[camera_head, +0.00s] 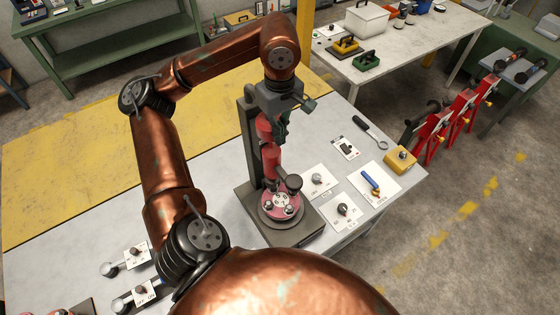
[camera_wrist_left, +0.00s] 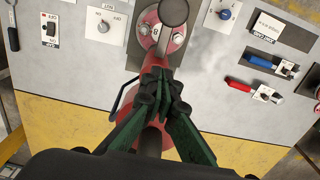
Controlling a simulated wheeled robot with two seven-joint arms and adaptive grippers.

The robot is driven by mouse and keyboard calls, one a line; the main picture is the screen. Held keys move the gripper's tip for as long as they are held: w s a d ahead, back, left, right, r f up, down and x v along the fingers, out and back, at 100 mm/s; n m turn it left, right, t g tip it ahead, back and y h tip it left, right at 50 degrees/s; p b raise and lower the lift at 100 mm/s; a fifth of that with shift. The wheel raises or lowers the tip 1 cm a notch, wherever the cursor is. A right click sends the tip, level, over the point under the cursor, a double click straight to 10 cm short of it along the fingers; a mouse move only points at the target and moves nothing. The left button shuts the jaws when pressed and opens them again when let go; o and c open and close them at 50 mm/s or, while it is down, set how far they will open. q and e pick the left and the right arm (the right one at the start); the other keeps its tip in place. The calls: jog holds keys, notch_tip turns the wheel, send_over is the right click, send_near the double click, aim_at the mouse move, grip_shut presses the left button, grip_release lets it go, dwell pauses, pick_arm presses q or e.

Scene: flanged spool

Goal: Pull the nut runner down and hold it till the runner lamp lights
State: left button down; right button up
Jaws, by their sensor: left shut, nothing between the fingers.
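The nut runner (camera_head: 270,162) is a red, upright tool on a dark column (camera_head: 249,140) above the work table. Below it, a red round flange with several bolts (camera_head: 281,207) sits on a dark square base; it also shows in the wrist view (camera_wrist_left: 148,32). A dark round knob (camera_head: 294,184) stands at the runner's lower right, also in the wrist view (camera_wrist_left: 173,12). My left gripper (camera_head: 281,132) is beside the runner's upper part. In the wrist view its green fingers (camera_wrist_left: 160,95) are closed together, overlapping the red runner (camera_wrist_left: 158,68); contact is unclear. I cannot identify the runner lamp.
Cards with switches and knobs (camera_head: 343,210) lie right of the base, with a blue-handled item (camera_head: 370,183) and a yellow box (camera_head: 400,160). More switch cards (camera_head: 136,256) lie at the lower left. The table (camera_head: 210,165) is bare left of the column.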

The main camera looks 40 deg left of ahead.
aim_at(279, 168)
pick_arm(q)
notch_tip(279, 168, down, 12)
jog(key=shift+s+r+p, duration=0.1)
jog(key=shift+r+p, duration=0.15)
jog(key=shift+p, duration=1)
jog(key=shift+f, duration=0.4)
pick_arm(e)
notch_tip(279, 168, up, 3)
jog(key=shift+s+d+f, duration=0.1)
jog(key=shift+s+f, duration=0.05)
jog(key=shift+f, duration=0.05)
